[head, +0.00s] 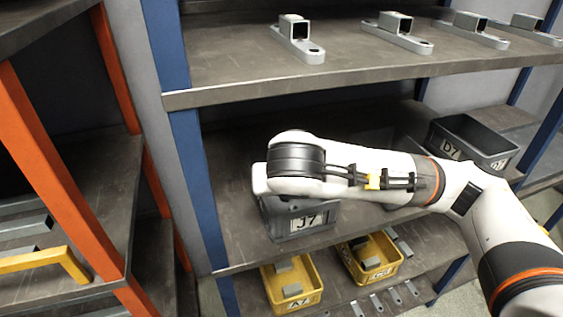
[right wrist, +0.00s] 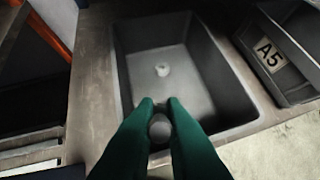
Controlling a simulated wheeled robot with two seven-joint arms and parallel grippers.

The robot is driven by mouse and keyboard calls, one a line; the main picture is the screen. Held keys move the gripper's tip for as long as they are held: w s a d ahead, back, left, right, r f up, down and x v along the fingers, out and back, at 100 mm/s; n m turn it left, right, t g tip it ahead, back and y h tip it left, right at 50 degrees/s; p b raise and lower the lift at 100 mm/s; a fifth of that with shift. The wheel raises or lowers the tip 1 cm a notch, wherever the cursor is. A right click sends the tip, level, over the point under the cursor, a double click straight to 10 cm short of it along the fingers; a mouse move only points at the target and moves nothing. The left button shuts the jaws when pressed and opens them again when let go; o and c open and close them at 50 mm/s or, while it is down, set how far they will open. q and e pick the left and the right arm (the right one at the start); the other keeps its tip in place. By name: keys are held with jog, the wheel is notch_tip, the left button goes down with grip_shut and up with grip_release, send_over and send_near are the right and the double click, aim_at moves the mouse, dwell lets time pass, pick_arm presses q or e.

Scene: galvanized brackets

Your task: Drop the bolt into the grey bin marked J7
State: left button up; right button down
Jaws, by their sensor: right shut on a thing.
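The grey bin marked J7 (head: 270,226) stands at the left end of the middle shelf in the head view, partly hidden by my right arm. In the right wrist view an open grey bin (right wrist: 130,75) lies under my right gripper (right wrist: 160,104); its label does not show there. The green fingers are shut on a round grey thing (right wrist: 159,128), seemingly the bolt, over the bin's near part. A small pale spot or object (right wrist: 162,70) shows inside the bin; I cannot tell what it is. My left gripper is not in view.
A grey bin marked A5 (right wrist: 289,62) is beside the bin in the right wrist view. A dark bin (head: 481,134) stands farther right in the head view. Yellow bins (head: 318,297) sit below. Brackets (head: 298,42) line the shelf above. A blue post (head: 190,180) rises at left.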

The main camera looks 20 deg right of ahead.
jog(key=w+d+f+p, duration=0.1)
jog(key=w, duration=0.3)
jog(key=w+d+p, duration=0.1)
jog(key=w, duration=0.3)
jog(key=w+d+f+p, duration=0.1)
jog(key=w, duration=0.3)
jog(key=shift+w+f+p, duration=0.25)
jog(key=shift+f+p, duration=0.1)
jog(key=shift+p, duration=0.05)
jog(key=shift+w+f, duration=0.15)
jog(key=shift+f, duration=0.45)
jog(key=shift+w+f+p, duration=0.35)
jog(key=shift+f+p, duration=0.35)
jog(key=shift+p, duration=0.05)
jog(key=g+p, duration=0.1)
jog(key=w+g+p, duration=0.1)
jog(key=shift+w+d+r+g+y, duration=0.15)
jog(key=shift+w+r+g+y, duration=0.05)
jog(key=shift+r+g+y, duration=0.1)
jog(key=shift+w+d+f+g+p, duration=0.1)
jog(key=shift+w+g+p, duration=0.1)
jog(key=shift+g+p, duration=0.25)
jog(key=shift+f, duration=0.55)
jog(key=shift+f+p, duration=0.3)
jog(key=shift+f, duration=0.2)
